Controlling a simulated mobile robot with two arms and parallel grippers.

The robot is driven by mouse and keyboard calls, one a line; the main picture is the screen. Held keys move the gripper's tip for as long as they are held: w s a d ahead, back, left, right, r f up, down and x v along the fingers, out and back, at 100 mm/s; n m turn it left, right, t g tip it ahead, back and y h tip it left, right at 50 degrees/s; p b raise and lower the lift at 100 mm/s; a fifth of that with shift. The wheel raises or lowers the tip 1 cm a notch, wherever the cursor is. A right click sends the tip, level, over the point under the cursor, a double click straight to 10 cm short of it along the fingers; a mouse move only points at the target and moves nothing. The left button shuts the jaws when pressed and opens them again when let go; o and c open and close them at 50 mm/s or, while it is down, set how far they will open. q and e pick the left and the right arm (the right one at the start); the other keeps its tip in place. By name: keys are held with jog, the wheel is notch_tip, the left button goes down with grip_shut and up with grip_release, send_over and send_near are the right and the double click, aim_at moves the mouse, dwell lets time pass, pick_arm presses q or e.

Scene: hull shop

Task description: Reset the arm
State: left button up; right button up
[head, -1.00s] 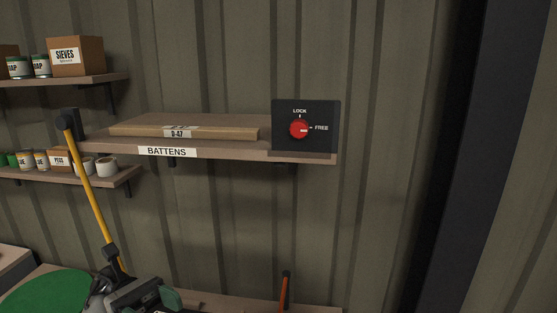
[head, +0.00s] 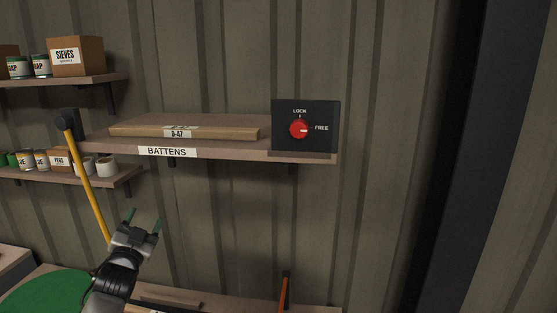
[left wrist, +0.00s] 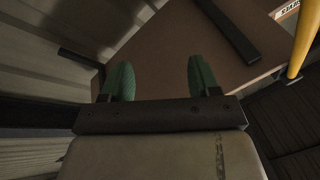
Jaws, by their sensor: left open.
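A yellow bar (head: 90,190) with a black round end at its top leans beside the left end of the battens shelf. I cannot tell whether it is the arm of the task. My left gripper (head: 143,220) is raised below the shelf, just right of the bar's lower part, which my arm partly hides. Its green fingers are open, with nothing between them. In the left wrist view the open fingers (left wrist: 158,80) point toward a brown board, and the yellow bar (left wrist: 304,40) shows at upper right. A red dial (head: 298,129) on a black panel points to FREE. My right gripper is not in view.
The shelf (head: 235,150) labelled BATTENS holds a flat wooden piece (head: 185,128) tagged D-47. Shelves at left hold tins, mugs and a SIEVES box (head: 77,57). An orange handle (head: 285,290) stands below. A dark post (head: 490,150) rises at right. The wall between is clear.

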pick_arm(q)
jog(key=s+f+n+g+y+b, duration=0.3)
jog(key=f+g, duration=0.4)
jog(key=f, duration=1.9)
jog(key=s+d+f+n+g+b, duration=0.1)
jog(key=s+f+g+b, duration=0.1)
jog(key=s+f, duration=0.5)
jog(key=s+d+f+g+h+b, duration=0.1)
jog(key=s+f, duration=0.2)
jog(key=f, duration=0.8)
jog(key=s+d+f+n+g+b, duration=0.15)
jog(key=s+f, duration=0.35)
jog(key=f, duration=0.5)
jog(key=s+d+f+g+h+b, duration=0.15)
jog(key=s+f+g+b, duration=0.3)
jog(key=s+f, duration=1.4)
jog(key=s+d+f+g, duration=0.1)
jog(key=s+f, duration=0.1)
jog(key=s, duration=0.6)
jog(key=s+d+f+g+b, duration=0.1)
jog(key=s+d+f+g, duration=0.1)
jog(key=s, duration=0.7)
jog(key=s+d+f+g+b, duration=0.1)
jog(key=s+f, duration=0.3)
jog(key=s, duration=0.4)
jog(key=shift+s+d+m+g, duration=0.35)
jog(key=shift+s+g, duration=0.05)
jog(key=shift+g, duration=0.1)
jog(key=shift+c, duration=0.2)
